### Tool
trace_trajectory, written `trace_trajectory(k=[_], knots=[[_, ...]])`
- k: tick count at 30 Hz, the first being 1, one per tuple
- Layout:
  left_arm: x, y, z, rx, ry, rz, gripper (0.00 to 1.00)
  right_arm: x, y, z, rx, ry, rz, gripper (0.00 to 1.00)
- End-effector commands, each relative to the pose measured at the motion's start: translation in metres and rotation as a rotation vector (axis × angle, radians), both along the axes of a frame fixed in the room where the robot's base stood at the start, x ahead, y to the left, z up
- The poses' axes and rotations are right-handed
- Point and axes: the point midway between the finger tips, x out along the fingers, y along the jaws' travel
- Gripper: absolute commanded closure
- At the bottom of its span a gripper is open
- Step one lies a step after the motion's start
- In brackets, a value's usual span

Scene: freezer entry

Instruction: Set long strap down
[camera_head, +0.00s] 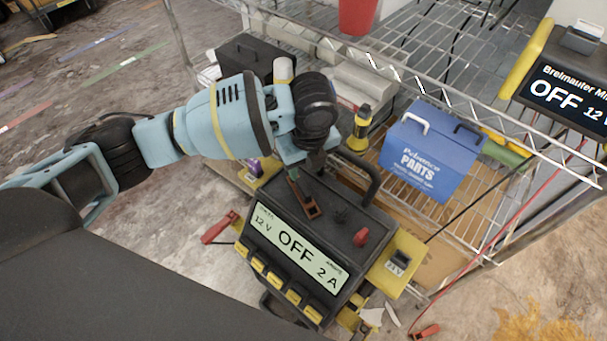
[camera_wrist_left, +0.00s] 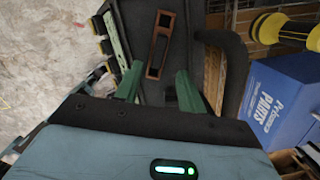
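The long strap is a narrow brown piece with a slot (camera_head: 306,202). It appears to lie on the dark top of the battery charger (camera_head: 338,222), whose display reads OFF. The strap also shows in the left wrist view (camera_wrist_left: 161,45), with its near end between the green fingers. My left gripper (camera_head: 297,176) is above the charger top, pointing down. In the left wrist view its fingers (camera_wrist_left: 160,72) stand apart, with gaps to the strap on both sides. My right gripper is not in view.
The charger's black handle (camera_head: 371,172) rises beside the strap. A blue parts box (camera_head: 432,150) and a yellow-black bottle (camera_head: 360,128) stand on the wire shelf. Red clamps (camera_head: 219,227) hang beside the charger. A second charger (camera_head: 565,90) is at upper right.

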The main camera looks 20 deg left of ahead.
Motion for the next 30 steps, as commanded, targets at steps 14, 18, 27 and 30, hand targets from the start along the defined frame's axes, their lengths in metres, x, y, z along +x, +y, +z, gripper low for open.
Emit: trace_trajectory(k=[14,18,27,30], knots=[[-0.003,-0.003,0.031,0.000,0.001,-0.001,0.60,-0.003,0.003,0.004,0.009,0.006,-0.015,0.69],[-0.003,-0.003,0.031,0.000,0.001,-0.001,0.60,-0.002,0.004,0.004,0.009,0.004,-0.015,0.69],[-0.003,-0.003,0.031,0.001,0.001,-0.001,0.60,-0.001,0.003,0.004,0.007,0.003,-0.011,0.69],[-0.003,-0.003,0.031,0.000,0.001,-0.001,0.60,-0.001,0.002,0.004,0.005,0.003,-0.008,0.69]])
